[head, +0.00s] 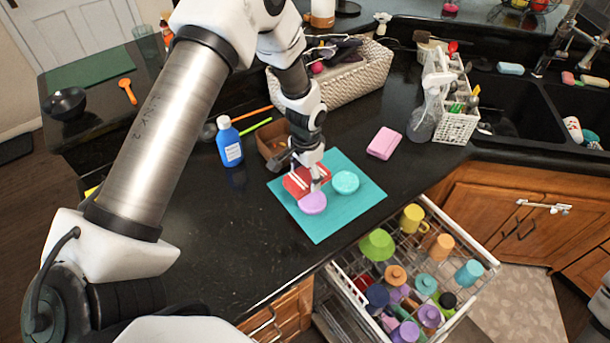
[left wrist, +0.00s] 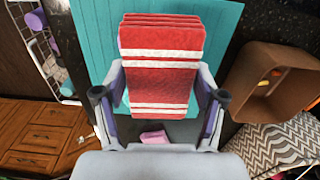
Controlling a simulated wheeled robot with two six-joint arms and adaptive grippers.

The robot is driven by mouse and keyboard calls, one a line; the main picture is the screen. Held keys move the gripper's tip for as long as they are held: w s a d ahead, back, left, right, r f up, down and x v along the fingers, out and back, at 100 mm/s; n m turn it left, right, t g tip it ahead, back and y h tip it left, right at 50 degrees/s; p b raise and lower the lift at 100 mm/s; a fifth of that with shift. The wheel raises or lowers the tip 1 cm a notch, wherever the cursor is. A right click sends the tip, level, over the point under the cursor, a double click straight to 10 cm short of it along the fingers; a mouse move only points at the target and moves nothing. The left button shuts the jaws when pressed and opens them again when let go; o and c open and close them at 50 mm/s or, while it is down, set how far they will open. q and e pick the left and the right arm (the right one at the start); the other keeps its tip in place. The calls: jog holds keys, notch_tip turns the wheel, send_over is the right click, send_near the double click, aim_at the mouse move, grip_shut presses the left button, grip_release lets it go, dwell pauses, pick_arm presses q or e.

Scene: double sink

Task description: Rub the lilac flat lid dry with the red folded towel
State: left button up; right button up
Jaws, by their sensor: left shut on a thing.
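The red folded towel (head: 297,184) with white stripes is between the fingers of my left gripper (head: 308,172), over the teal mat. The left wrist view shows the towel (left wrist: 160,60) spanning the space between the two fingers of the left gripper (left wrist: 160,97). The lilac flat lid (head: 313,204) lies on the mat right beside the towel, at its near side; I cannot tell whether they touch. My right gripper is not in view.
A turquoise lid (head: 345,182) lies on the teal mat (head: 335,222). A brown box (head: 268,141) and blue bottle (head: 230,146) stand left of it, a pink block (head: 384,143) behind right. An open dish rack (head: 468,296) with cups sits in front.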

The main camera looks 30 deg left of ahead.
pick_arm(q)
jog(key=shift+r+p, duration=0.4)
jog(key=shift+r, duration=0.8)
